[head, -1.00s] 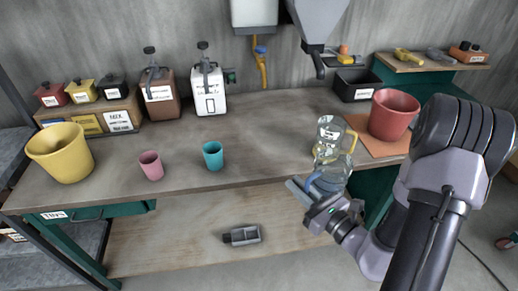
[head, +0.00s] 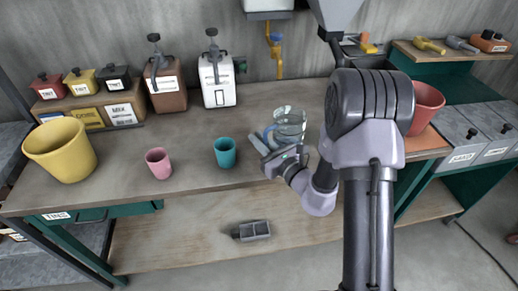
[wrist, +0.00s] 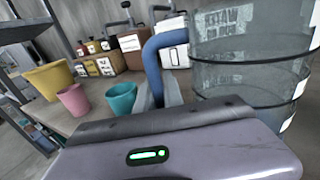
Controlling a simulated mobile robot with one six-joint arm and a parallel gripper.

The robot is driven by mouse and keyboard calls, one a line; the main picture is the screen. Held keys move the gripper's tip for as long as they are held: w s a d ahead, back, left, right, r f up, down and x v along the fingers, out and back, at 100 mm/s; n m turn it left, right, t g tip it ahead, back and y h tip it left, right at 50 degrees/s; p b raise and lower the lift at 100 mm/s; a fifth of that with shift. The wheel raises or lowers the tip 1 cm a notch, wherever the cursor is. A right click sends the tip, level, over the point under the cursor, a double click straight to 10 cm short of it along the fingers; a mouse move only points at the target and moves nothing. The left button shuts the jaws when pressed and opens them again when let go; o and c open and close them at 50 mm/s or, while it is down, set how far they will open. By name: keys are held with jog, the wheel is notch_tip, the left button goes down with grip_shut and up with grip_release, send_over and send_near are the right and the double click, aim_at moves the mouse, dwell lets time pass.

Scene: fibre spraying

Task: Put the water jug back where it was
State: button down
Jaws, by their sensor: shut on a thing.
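The clear water jug (head: 290,123) with a blue handle (head: 268,135) is over the middle-right of the workbench in the head view. My gripper (head: 269,147) is shut on the jug's handle at its near left side. In the wrist view the jug (wrist: 248,62) fills the upper right, roughly upright, with lettering on its wall. The blue handle (wrist: 155,60) rises between the jaws. My arm hides part of the bench behind and right of the jug. I cannot tell whether the jug's base touches the bench.
A teal cup (head: 225,152), pink cup (head: 158,163) and yellow bucket (head: 60,150) stand to the left. A red bucket (head: 427,103) stands at the right by an orange mat (head: 430,142), partly behind my arm. White (head: 217,83) and brown (head: 166,88) canisters stand at the back.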

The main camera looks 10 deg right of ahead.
notch_tip(320, 180, down, 4)
jog(key=shift+w+a+r+b, duration=0.1)
jog(key=shift+w+r+b, duration=0.1)
jog(key=shift+b, duration=0.85)
jog(key=shift+f, duration=0.2)
jog(key=c, duration=1.5)
grip_release()
jog(key=shift+o, duration=0.2)
